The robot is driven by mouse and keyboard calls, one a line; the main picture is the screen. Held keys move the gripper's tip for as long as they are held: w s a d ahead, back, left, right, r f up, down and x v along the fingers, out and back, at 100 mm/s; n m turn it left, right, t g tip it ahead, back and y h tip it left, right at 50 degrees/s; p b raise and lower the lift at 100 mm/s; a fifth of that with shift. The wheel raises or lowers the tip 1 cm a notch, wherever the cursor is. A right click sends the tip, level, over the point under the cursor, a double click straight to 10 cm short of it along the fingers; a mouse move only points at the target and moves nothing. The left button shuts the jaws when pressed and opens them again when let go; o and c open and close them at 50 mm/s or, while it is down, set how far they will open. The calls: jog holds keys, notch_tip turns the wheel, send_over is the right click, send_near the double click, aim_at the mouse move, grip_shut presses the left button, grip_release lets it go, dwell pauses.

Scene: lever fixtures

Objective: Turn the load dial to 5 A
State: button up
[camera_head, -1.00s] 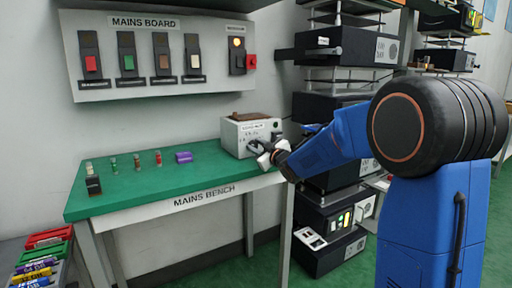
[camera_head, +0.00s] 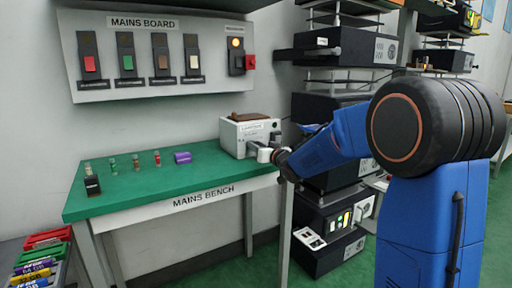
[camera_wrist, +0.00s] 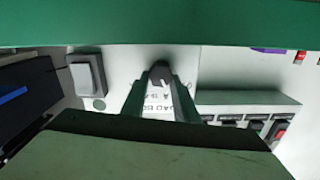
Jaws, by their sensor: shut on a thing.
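The load box (camera_head: 232,133) is a pale case at the right end of the green mains bench (camera_head: 130,195). My gripper (camera_head: 262,152) is at its front face, and hides the dial in the head view. In the wrist view the load dial (camera_wrist: 160,74) is a dark round knob with a pale pointer mark. My gripper's two fingers (camera_wrist: 160,98) stand on either side of it, shut on it. Printed scale marks show between the fingers, but I cannot read which value the pointer meets.
A grey rocker switch (camera_wrist: 88,72) sits beside the dial. The mains board (camera_head: 155,85) with several coloured switches hangs on the wall. A purple block (camera_head: 183,157) and several small fuses stand on the bench. A rack of black units (camera_head: 335,50) stands right of the bench.

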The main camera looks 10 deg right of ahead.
dwell(0.3)
jog(key=o, duration=1.1)
jog(key=shift+c, duration=0.2)
jog(key=v, duration=1.7)
jog(key=shift+s, duration=0.2)
jog(key=shift+d, duration=0.1)
